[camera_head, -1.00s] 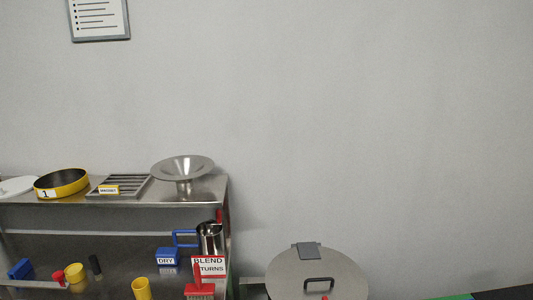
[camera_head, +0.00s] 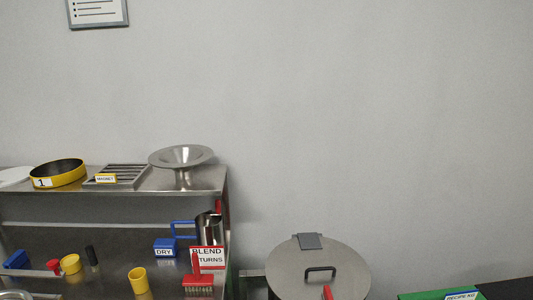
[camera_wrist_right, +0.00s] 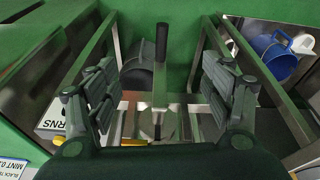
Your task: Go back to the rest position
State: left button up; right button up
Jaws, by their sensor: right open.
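My right gripper (camera_wrist_right: 160,95) shows in the right wrist view with its two dark fingers wide apart. Nothing is held between them. Beyond the fingers are a metal frame (camera_wrist_right: 108,62), an upright black handle (camera_wrist_right: 161,42) and a round metal disc (camera_wrist_right: 158,122). Whether the fingers touch any of these I cannot tell. Neither gripper shows in the head view, and my left gripper is out of sight.
In the head view, a metal shelf (camera_head: 110,208) at left carries a yellow-rimmed sieve (camera_head: 58,173), a funnel (camera_head: 182,156) and small tools. A round lidded drum (camera_head: 345,268) stands at centre. A green surface (camera_head: 425,296) lies lower right. A blue container (camera_wrist_right: 270,55) appears in the wrist view.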

jog(key=s+f+b, duration=0.2)
jog(key=f+b, duration=0.1)
jog(key=f, duration=0.7)
jog(key=s+f+g+b, duration=0.1)
jog(key=s+f+b, duration=0.15)
jog(key=f, duration=0.75)
jog(key=s+f+b, duration=0.2)
jog(key=f+b, duration=0.1)
jog(key=f, duration=0.7)
jog(key=s+d+f+g+b, duration=0.1)
jog(key=s+d+f+b, duration=0.2)
jog(key=s+f+b, duration=0.4)
jog(key=s+f, duration=0.6)
jog(key=f, duration=0.5)
jog(key=shift+s+d+b, duration=0.15)
jog(key=shift+s+b, duration=0.2)
jog(key=shift+f, duration=0.1)
